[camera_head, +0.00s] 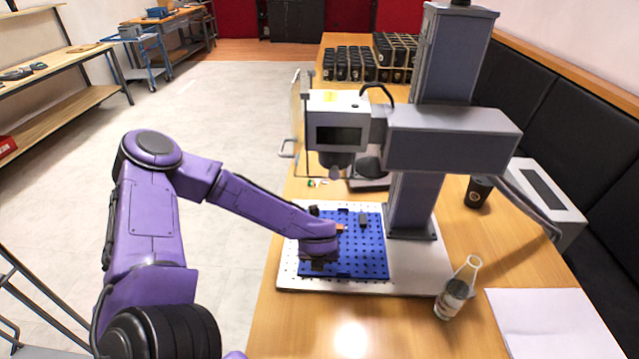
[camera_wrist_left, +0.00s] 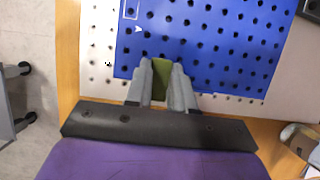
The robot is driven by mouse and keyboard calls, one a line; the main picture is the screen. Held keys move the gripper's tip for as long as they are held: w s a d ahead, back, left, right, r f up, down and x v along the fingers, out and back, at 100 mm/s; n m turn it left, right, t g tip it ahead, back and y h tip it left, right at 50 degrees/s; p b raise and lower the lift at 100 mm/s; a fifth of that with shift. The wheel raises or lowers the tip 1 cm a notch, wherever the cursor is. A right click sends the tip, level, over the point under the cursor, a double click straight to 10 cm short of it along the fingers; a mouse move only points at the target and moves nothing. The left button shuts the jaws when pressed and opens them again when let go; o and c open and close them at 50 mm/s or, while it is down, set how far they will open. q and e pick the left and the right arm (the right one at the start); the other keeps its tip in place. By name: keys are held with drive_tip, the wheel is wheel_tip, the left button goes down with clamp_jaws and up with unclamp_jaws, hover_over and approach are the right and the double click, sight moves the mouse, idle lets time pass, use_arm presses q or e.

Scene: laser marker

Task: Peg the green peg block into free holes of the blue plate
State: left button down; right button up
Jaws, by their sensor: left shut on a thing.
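The blue plate (camera_head: 362,263) with rows of holes lies on the white base of the laser marker; it fills the upper part of the left wrist view (camera_wrist_left: 225,50). My left gripper (camera_wrist_left: 160,80) is shut on the green peg block (camera_wrist_left: 161,78), over the near edge of the plate. I cannot tell whether its pegs are in holes or above them. In the head view my left gripper (camera_head: 318,262) hides the block. An orange block (camera_head: 340,228) and a dark block (camera_head: 363,220) sit on the plate. My right gripper is not in view.
The grey laser marker (camera_head: 450,135) stands behind and right of the plate, its head overhanging. A bottle (camera_head: 454,291), white paper (camera_head: 545,318) and a dark cup (camera_head: 479,191) are to the right. Many dark cups (camera_head: 350,65) stand at the back. The table front (camera_head: 350,328) is clear.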

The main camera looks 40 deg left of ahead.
use_arm(q)
drive_tip(key=shift+w+f, duration=0.7)
drive_tip(key=shift+f, duration=0.35)
drive_tip(key=shift+s+r, duration=0.4)
drive_tip(key=shift+s, duration=0.15)
drive_tip(key=shift+w+a+f, duration=0.1)
drive_tip(key=shift+w+f, duration=0.1)
drive_tip(key=shift+w, duration=0.2)
drive_tip(key=shift+w+a+r+b, duration=0.1)
drive_tip(key=shift+b, duration=0.25)
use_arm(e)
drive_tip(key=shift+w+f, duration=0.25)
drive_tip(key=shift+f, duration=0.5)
use_arm(q)
drive_tip(key=shift+w, duration=0.2)
drive_tip(key=shift+s, duration=0.25)
drive_tip(key=shift+f+b, duration=0.55)
drive_tip(key=shift+f, duration=0.05)
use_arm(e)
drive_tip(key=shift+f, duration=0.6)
